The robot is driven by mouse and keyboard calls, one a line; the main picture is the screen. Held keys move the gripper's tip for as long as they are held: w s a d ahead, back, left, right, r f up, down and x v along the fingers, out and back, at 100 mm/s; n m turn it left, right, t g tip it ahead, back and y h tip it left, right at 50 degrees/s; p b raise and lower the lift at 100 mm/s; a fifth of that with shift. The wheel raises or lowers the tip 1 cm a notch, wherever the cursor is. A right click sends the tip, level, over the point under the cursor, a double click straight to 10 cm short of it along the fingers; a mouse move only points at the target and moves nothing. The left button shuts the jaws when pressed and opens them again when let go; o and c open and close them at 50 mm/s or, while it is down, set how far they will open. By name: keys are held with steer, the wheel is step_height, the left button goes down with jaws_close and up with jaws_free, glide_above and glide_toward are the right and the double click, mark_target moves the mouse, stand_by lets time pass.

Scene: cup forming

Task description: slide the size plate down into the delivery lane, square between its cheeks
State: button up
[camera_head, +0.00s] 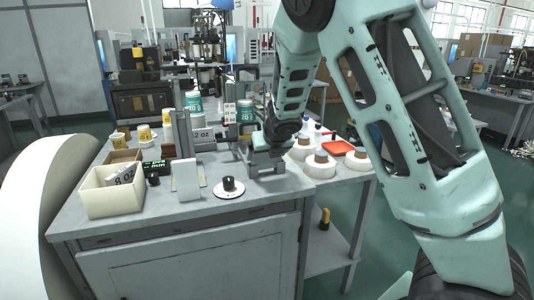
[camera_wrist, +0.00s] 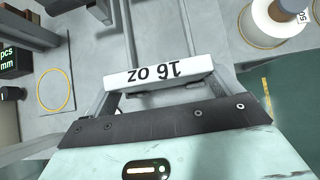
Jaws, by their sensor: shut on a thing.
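The size plate (camera_wrist: 160,73) is a white bar marked "16 OZ", upside down in the wrist view. My gripper (camera_wrist: 164,82) is shut on it, with a finger near each end. The plate looks roughly square across the two thin rails (camera_wrist: 129,30) that run away beyond it, which look like the lane's cheeks. I cannot tell whether it sits between them or above them. In the head view my gripper (camera_head: 265,160) is low over the right part of the bench top, and its fingers and the held plate are mostly hidden.
A cream bin (camera_head: 98,198) holds an "8 OZ" plate (camera_head: 122,177). A white upright block (camera_head: 187,182) and a black-knobbed disc (camera_head: 229,193) are in front. White reels (camera_head: 319,170) and a red tray (camera_head: 338,148) are right.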

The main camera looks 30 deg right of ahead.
steer(key=shift+f+b, duration=0.4)
steer(key=shift+f, duration=0.05)
steer(key=o, duration=0.8)
steer(key=shift+o, duration=0.2)
steer(key=p+v, duration=0.7)
steer(key=v, duration=1)
steer(key=shift+s+a, duration=0.15)
steer(key=shift+s, duration=0.05)
